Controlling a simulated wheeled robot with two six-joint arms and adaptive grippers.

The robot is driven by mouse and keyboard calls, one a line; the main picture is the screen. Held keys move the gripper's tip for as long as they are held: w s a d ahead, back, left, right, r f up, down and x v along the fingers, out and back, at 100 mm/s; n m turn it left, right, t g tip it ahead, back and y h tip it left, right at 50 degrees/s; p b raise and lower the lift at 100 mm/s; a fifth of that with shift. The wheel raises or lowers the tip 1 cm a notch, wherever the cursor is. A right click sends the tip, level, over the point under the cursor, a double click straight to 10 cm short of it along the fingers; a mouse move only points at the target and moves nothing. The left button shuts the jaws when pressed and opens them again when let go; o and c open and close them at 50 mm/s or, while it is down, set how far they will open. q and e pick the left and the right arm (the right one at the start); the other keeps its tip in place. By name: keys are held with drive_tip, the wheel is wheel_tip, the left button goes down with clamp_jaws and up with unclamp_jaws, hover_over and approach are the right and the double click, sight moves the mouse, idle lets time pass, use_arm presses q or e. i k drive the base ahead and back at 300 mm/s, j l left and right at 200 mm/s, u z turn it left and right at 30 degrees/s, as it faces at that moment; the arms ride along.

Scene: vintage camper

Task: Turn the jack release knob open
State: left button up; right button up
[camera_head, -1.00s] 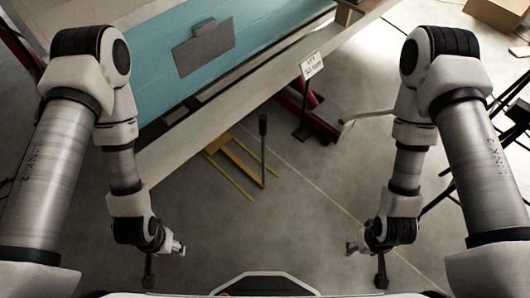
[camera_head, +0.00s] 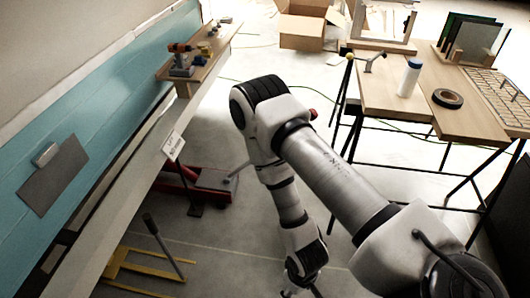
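A red floor jack (camera_head: 222,187) lies on the floor, partly under the camper's edge, left of my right arm. A pale lever rises from its right end. I cannot make out a release knob on it. My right gripper (camera_head: 301,292) is at the bottom edge, low in front of the jack and apart from it. It is small and cut off, so its opening does not show. My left gripper is out of view.
The teal camper side (camera_head: 90,125) runs along the left. A yellow frame with an upright dark-gripped lever (camera_head: 120,268) lies at bottom left. A wooden workbench (camera_head: 390,95) with black legs stands at right, and a cardboard box (camera_head: 302,27) at the back.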

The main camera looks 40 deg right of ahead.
sight(315, 114)
drive_tip(key=z, duration=1.5)
drive_tip(key=i+j+z, duration=0.15)
drive_tip(key=i+z, duration=0.2)
drive_tip(key=i, duration=0.25)
drive_tip(key=i+j+z, duration=0.35)
drive_tip(key=i, duration=0.25)
drive_tip(key=i+j+z, duration=0.35)
drive_tip(key=i, duration=0.2)
